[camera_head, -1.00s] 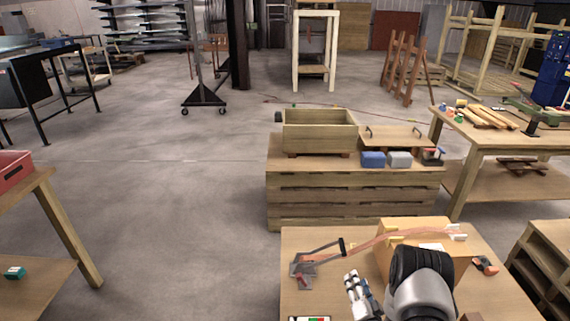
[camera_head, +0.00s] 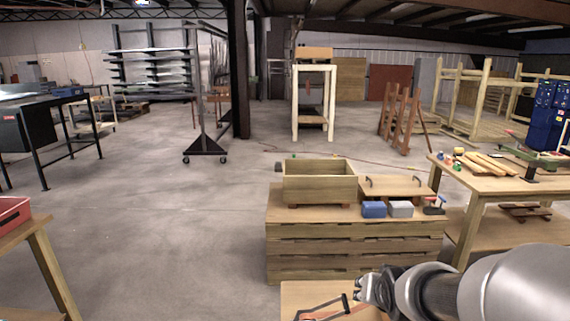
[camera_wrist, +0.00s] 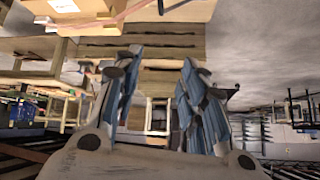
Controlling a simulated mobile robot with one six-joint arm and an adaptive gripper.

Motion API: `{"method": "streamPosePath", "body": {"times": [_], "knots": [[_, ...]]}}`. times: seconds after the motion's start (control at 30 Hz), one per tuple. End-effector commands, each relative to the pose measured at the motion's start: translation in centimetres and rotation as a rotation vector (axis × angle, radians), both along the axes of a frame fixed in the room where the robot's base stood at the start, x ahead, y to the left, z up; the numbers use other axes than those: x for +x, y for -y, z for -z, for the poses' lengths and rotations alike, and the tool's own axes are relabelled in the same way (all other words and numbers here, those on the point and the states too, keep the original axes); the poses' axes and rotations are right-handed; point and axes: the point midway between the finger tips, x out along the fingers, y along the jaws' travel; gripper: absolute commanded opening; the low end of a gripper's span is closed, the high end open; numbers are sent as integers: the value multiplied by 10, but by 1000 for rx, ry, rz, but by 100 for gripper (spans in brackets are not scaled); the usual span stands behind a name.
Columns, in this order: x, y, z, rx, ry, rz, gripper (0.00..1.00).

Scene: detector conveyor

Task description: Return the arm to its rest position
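My gripper (camera_head: 370,288) is at the lower middle right of the head view, in front of the wooden drawer-like stack. My grey arm reaches in from the right edge, roughly level. In the wrist view my gripper (camera_wrist: 158,75) has its two blue-grey fingers spread apart with a clear gap. Nothing is held between them. The near workbench (camera_head: 296,292) lies below my gripper, and a clamp-like tool (camera_head: 322,310) on it is partly cut off by the frame's bottom edge.
A wooden stack (camera_head: 340,245) carries an open wooden box (camera_head: 320,182), a blue block (camera_head: 374,209) and a grey block (camera_head: 400,209). A workbench (camera_head: 480,185) stands at the right. A red bin (camera_head: 12,212) is at the left. The floor (camera_head: 160,240) left of the stack is clear.

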Motion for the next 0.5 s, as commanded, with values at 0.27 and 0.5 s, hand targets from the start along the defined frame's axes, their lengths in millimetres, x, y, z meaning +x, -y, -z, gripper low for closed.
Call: {"method": "streamPosePath", "body": {"times": [0.27, 0.5], "knots": [[-138, -29, -43, -51, -183, -107, 38], [-236, -47, -44, -63, -315, -205, 38]]}}
